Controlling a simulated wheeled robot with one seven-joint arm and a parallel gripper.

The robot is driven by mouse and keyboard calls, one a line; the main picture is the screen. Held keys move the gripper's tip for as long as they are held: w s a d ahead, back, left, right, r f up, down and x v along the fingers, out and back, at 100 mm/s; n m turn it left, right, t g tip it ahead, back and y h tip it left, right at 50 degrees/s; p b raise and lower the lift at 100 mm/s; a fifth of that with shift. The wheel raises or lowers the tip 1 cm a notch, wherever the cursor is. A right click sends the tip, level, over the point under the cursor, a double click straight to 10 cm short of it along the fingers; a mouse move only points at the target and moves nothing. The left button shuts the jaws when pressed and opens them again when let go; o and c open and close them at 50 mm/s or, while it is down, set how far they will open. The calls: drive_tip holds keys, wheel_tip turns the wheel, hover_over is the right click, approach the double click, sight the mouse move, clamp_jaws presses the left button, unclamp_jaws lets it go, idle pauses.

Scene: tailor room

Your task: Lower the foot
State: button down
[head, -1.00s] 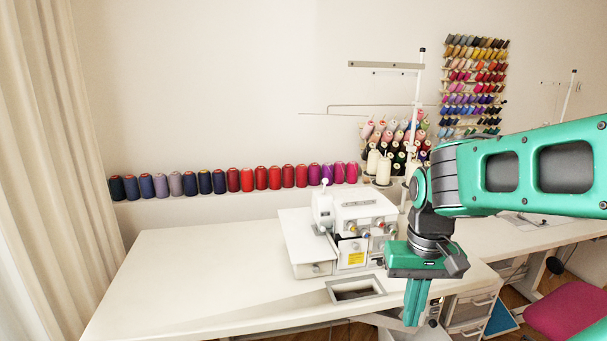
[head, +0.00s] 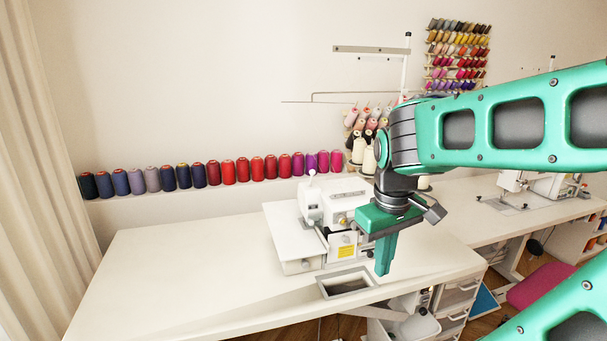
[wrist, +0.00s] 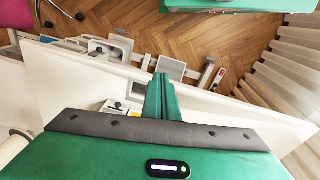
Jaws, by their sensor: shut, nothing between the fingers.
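A white overlock sewing machine (head: 335,222) stands on the white table (head: 190,265). My arm and gripper hide part of its right side, and I cannot make out its presser foot. My gripper (head: 383,270) is shut and empty, pointing down just right of the machine, above the table. In the wrist view my gripper's fingers (wrist: 160,80) are together over the table. Part of the machine (wrist: 118,108) shows in the wrist view, just left of the fingers.
A rectangular cutout (head: 348,283) is in the table in front of the machine. Thread cones (head: 228,172) line the wall ledge behind. A thread stand (head: 405,75) rises behind the machine. A pink chair (head: 540,285) is at the right. The table's left part is clear.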

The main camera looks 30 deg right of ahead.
drive_tip(key=w+a+r+n+t+h, duration=0.1)
drive_tip(key=w+r+n, duration=0.4)
drive_tip(key=w+n, duration=0.2)
drive_tip(key=w+a+r+n+t+h, duration=0.1)
drive_tip(key=w+a+r+n+t, duration=0.1)
drive_tip(key=w+r+n, duration=0.3)
drive_tip(key=w+a+r+n+t+h, duration=0.1)
drive_tip(key=w+r+n, duration=0.4)
drive_tip(key=w+n, duration=0.6)
drive_tip(key=w+a+t, duration=0.1)
drive_tip(key=w, duration=0.2)
drive_tip(key=shift+r, duration=0.3)
drive_tip(key=shift+f, duration=0.1)
drive_tip(key=shift+w+d+f, duration=0.95)
drive_tip(key=shift+d+f, duration=0.25)
drive_tip(key=shift+w+d+f, duration=0.9)
drive_tip(key=shift+d+f, duration=0.25)
drive_tip(key=shift+w+d+f, duration=0.95)
drive_tip(key=shift+d+f, duration=0.25)
drive_tip(key=shift+d, duration=0.15)
